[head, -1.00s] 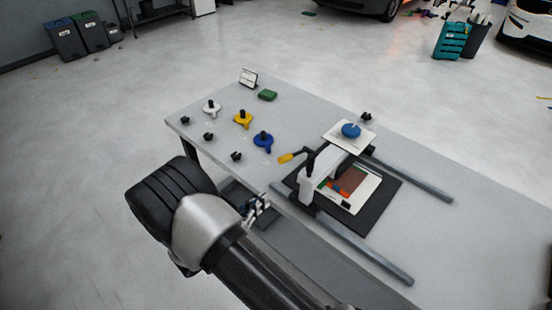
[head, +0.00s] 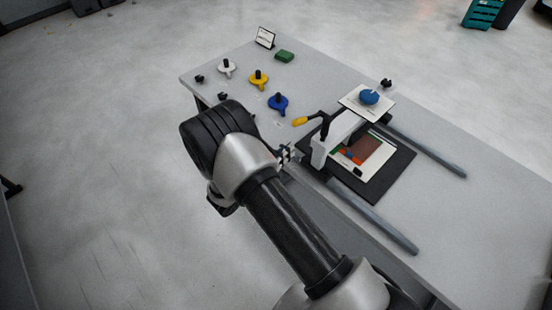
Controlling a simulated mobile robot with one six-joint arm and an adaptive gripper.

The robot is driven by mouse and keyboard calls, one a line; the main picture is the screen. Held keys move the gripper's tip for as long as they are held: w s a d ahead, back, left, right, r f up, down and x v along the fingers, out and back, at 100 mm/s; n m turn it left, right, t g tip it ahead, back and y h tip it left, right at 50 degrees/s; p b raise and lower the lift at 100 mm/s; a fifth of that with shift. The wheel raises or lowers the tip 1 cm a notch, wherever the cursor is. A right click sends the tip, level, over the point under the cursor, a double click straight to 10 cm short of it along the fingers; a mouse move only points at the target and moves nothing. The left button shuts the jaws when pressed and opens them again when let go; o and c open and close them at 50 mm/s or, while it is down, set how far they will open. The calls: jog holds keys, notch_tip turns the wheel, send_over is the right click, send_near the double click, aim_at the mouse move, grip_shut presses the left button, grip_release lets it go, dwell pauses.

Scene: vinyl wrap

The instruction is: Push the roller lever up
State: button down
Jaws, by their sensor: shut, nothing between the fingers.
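The roller lever (head: 301,121) has a yellow grip and a black arm. The bridge stands over a dark mat (head: 397,177) that holds a pale sheet with a brown and green print. My gripper (head: 287,154) is small in the head view, at the near table edge, just below the lever's grip in the picture. It is shut and empty. A gap shows between it and the lever; whether it is lower than the lever is hard to tell.
Two grey rails (head: 372,215) run along the table beside the mat. A blue round piece (head: 369,97) sits on a white card. Blue (head: 278,103), yellow (head: 258,78) and white (head: 227,67) knobbed tools stand left. A green block (head: 285,56) lies behind.

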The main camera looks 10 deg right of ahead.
aim_at(308, 119)
jog(key=w+d+r, duration=0.2)
jog(key=w+r, duration=0.1)
jog(key=shift+d+r, duration=0.2)
jog(key=shift+d, duration=0.1)
jog(key=shift+a+r, duration=0.1)
